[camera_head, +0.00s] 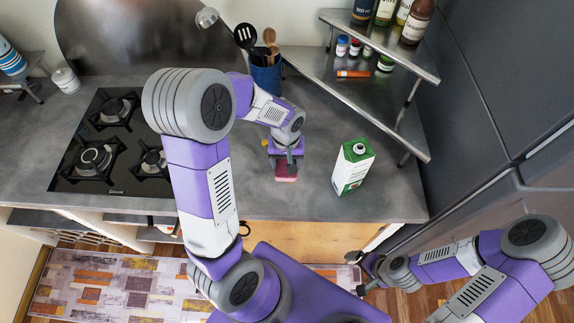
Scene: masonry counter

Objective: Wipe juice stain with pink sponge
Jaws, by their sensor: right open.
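The pink sponge (286,170) is on the grey counter, right under my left gripper (285,160), which points down at it. The fingers partly cover the sponge, and I cannot tell whether they are closed on it. A darker pink-red edge shows at the sponge's near side; I cannot tell whether it is sponge or juice stain. No separate stain is clearly visible on the counter. My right gripper (357,274) is open and empty, low in front of the counter and away from the sponge.
A green and white carton (353,167) stands right of the sponge. A blue utensil holder (265,76) stands behind it. A black gas hob (112,150) is at left. A metal corner shelf (340,70) with bottles and jars is at back right. Counter near the sponge is clear.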

